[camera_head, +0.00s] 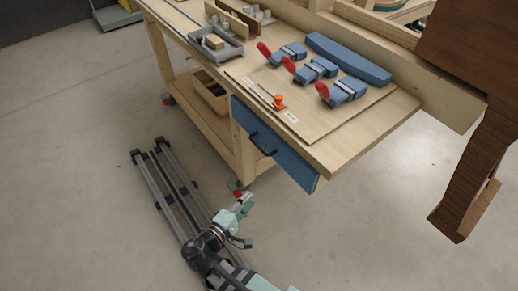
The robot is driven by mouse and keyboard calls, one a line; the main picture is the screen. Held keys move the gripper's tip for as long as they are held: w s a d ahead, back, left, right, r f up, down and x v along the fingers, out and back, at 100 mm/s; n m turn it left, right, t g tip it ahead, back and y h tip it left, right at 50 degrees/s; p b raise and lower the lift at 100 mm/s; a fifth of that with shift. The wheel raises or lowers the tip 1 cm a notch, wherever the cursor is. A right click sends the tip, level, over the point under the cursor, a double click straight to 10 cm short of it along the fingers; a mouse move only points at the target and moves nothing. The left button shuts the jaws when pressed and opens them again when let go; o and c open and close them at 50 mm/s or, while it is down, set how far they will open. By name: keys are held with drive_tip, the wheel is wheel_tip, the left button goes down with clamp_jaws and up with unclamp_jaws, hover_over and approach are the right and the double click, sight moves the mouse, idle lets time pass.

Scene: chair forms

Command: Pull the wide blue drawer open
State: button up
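The wide blue drawer (287,162) sits under the front edge of the wooden workbench (345,150). Its blue front looks in line with the bench edge, and no drawer interior shows. A dark bar handle (262,147) is on the left half of the front. My gripper (243,214) is low in front of the bench, below and to the left of the drawer, apart from the handle. It is small in the picture, and its finger opening cannot be made out.
Blue clamps with red ends (316,69), a long blue block (347,60) and a grey tray (216,44) lie on the bench. A wooden box (212,97) is on the lower shelf. A brown chair form (475,130) is at right. Floor right of my arm is clear.

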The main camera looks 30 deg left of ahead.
drive_tip(key=s+a+r+t+y, duration=0.2)
drive_tip(key=s+a+r+t, duration=0.15)
drive_tip(key=r, duration=0.35)
drive_tip(key=p, duration=0.5)
approach(259, 146)
drive_tip(key=w, duration=0.6)
drive_tip(key=w+r, duration=0.1)
drive_tip(key=w, duration=0.2)
drive_tip(key=shift+w+a+r, duration=0.15)
drive_tip(key=shift+w+a, duration=0.25)
clamp_jaws()
